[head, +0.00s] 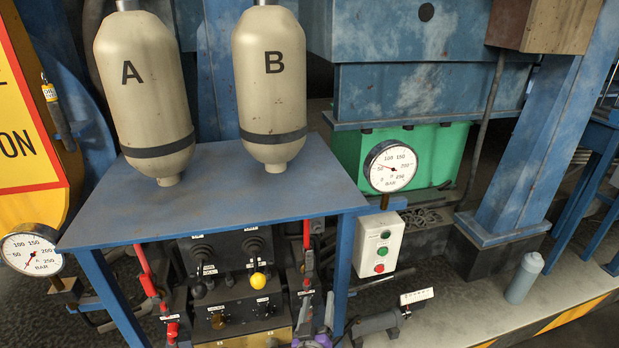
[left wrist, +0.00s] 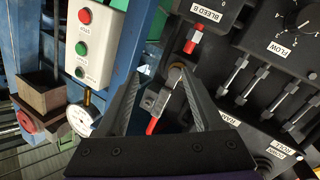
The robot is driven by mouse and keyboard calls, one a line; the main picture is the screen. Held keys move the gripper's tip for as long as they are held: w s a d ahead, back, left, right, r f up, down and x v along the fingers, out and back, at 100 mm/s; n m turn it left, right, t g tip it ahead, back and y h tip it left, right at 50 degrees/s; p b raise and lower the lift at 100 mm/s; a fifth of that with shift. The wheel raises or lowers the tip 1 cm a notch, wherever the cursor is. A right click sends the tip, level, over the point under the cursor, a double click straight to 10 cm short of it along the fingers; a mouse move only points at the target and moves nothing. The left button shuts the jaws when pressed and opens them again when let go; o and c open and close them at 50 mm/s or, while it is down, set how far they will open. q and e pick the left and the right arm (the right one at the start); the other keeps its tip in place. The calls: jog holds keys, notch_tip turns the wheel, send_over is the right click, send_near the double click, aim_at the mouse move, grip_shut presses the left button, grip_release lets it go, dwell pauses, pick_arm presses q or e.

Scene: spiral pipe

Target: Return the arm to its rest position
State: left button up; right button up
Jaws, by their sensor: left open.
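My left gripper (head: 314,325) shows at the bottom edge of the head view, low in front of the control panel and by the right red-handled lever (head: 307,240). In the left wrist view its two fingers (left wrist: 170,88) are spread apart and nothing is held between them. Beyond the gap is a grey fitting (left wrist: 155,101) with a red rod; I cannot tell whether a finger touches it. Most of the left arm is outside the head view. My right gripper is in neither view.
A blue table (head: 215,205) carries tanks A (head: 148,95) and B (head: 270,90). Under it is a panel with joysticks and a yellow knob (head: 258,280). Right of it are a start-stop box (head: 379,244), a gauge (head: 390,166) and a grey bottle (head: 524,278). Floor at right is fairly clear.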

pick_arm(q)
jog(key=s+a+f+m+g+y, duration=0.1)
jog(key=s+a+g, duration=0.4)
jog(key=s, duration=0.5)
jog(key=s+a+f+m+g, duration=0.1)
jog(key=s+a+g, duration=0.2)
jog(key=s+a, duration=0.6)
jog(key=s+a+f+m+g+y, duration=0.15)
jog(key=s+a+g, duration=0.3)
jog(key=s, duration=0.65)
notch_tip(320, 180, up, 26)
jog(key=a+p, duration=0.1)
jog(key=p, duration=2.2)
jog(key=shift+a+t, duration=0.15)
jog(key=shift+t, duration=0.3)
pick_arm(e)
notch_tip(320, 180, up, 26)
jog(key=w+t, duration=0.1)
